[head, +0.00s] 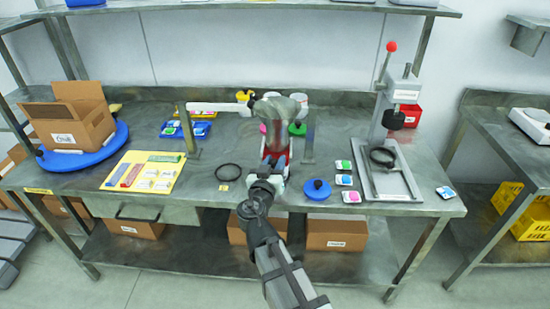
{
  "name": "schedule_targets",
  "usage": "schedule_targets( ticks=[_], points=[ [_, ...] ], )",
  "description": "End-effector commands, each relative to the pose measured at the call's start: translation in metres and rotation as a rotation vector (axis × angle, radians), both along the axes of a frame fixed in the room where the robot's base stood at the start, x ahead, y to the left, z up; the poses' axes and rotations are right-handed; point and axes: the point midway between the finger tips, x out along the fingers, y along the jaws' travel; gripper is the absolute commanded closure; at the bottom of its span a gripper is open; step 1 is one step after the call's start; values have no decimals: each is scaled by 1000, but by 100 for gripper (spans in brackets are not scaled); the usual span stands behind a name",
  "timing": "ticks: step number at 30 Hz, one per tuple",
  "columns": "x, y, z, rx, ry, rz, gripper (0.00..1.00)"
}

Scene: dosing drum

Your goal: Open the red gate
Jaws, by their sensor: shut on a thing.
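A metal dosing drum (277,108) sits on a stand at the middle of the bench, with uprights on both sides. Below it is a red part (281,161), which looks like the red gate; it is small and partly covered by my arm's end. My gripper (270,172) reaches in from the front and meets this red part. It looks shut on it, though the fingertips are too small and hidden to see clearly. How far the gate stands open cannot be told.
A black ring (228,172) lies left of my gripper, and a blue lid with a knob (317,189) lies right. Small coloured packs (344,180) and a press stand (399,177) are further right. A yellow sheet (146,171) and a cardboard box on a blue turntable (85,157) are at left.

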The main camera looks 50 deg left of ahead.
Motion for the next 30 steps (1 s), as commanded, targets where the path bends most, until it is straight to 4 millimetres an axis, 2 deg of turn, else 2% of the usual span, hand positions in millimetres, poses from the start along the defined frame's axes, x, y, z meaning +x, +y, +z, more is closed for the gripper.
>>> schedule_targets(
  ticks=[1, 6, 16, 17, 23, 30],
  points=[
    [-12, -14, 0, 0, 0, 3, 100],
    [-35, -37, 0, 0, 0, 3, 100],
    [-39, -39, 0, 0, 0, 2, 100],
    [-39, -39, 0, 0, 0, 2, 64],
    [-38, -38, 0, 0, 0, 1, 45],
    [-38, -38, 0, 0, 0, 1, 44]
  ],
)
